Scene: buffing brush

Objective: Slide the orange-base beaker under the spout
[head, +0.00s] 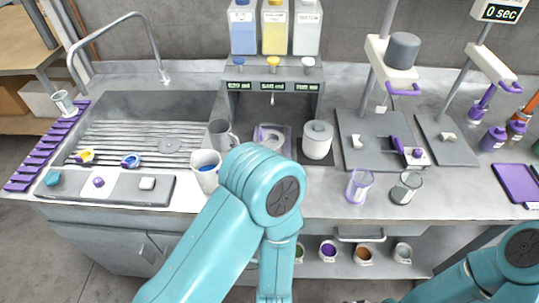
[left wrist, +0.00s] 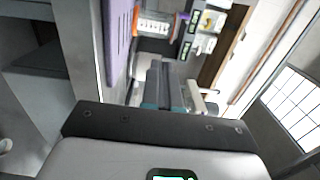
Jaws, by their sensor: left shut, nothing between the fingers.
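The dispenser's spout (head: 272,98) hangs in the bay under three bottles. A clear beaker with purple trim (head: 360,186) and a grey-toned beaker (head: 405,188) stand at the counter's front edge. My left gripper (left wrist: 166,72) is shut and empty in the left wrist view. Neither gripper shows in the head view.
A grey mug (head: 221,136) and a white cup with blue inside (head: 206,172) stand left of the dispenser. A white lidded pot (head: 317,140) is right of it. A sink (head: 150,105) is at left, stands with grey plates (head: 372,152) at right. My left arm crosses the front counter.

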